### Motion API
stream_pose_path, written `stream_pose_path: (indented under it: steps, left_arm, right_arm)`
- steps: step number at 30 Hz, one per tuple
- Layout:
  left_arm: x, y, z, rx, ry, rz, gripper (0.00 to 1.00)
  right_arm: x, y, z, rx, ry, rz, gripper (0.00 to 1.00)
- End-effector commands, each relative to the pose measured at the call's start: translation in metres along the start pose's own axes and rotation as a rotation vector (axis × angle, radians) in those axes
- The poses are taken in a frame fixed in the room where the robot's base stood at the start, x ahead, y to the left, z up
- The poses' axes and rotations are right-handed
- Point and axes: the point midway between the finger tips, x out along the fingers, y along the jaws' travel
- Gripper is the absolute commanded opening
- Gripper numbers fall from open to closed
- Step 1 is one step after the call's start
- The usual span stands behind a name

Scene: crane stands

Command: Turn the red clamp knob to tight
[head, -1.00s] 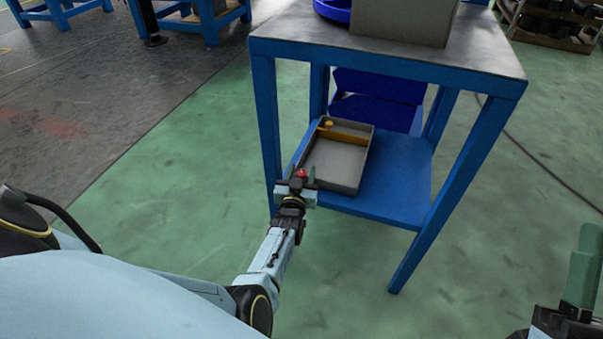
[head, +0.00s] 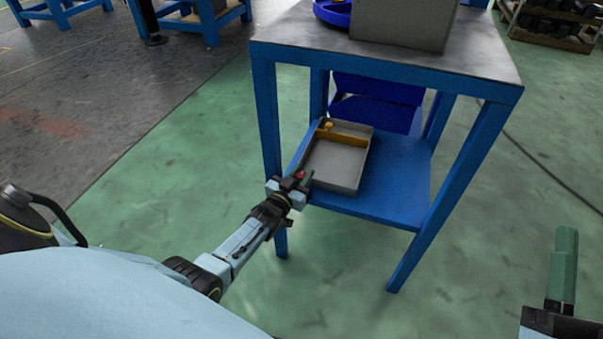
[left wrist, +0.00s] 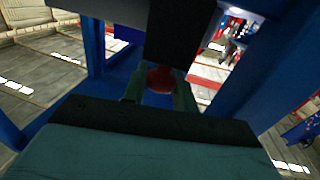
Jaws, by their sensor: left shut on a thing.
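The red clamp knob (head: 301,175) shows as a small red spot at the near left corner of the lower shelf, beside the grey tray. In the left wrist view the round red knob (left wrist: 160,79) sits between the two green fingers. My left gripper (head: 300,180) is shut on the knob, and its fingers hide the knob's sides. The clamp body and any tight mark cannot be made out. My right gripper (head: 562,270) shows at the lower right edge, with a green finger pointing up, far from the knob.
A blue-legged table (head: 400,62) stands over the lower blue shelf (head: 402,180). A grey tray (head: 335,165) with a yellow-brown divider lies on that shelf. A blue bin (head: 375,105) is behind it. The front leg is close to my left gripper. The green floor in front is clear.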

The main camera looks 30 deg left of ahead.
Motion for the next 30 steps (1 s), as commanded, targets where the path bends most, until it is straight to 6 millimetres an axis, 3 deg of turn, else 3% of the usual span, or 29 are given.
stream_pose_path:
  steps: [16, 17, 21, 30]
  left_arm:
    - [0.0013, -0.0003, -0.0029, -0.001, 0.005, 0.084, 0.05]
    - [0.0013, -0.0003, -0.0028, -0.001, 0.005, 0.083, 0.31]
    - [0.0008, -0.0003, -0.0019, -0.001, 0.003, 0.083, 0.49]
    - [-0.0006, -0.0002, -0.0006, -0.001, 0.000, 0.083, 0.49]
  right_arm:
    - [-0.0004, -0.0003, -0.0008, 0.000, 0.011, -0.001, 0.46]
    - [-0.0004, -0.0003, -0.0008, 0.000, 0.011, -0.001, 0.46]
    - [-0.0004, -0.0003, -0.0008, 0.001, 0.011, -0.001, 0.46]
    - [-0.0002, -0.0003, -0.0011, 0.001, 0.011, -0.001, 0.46]
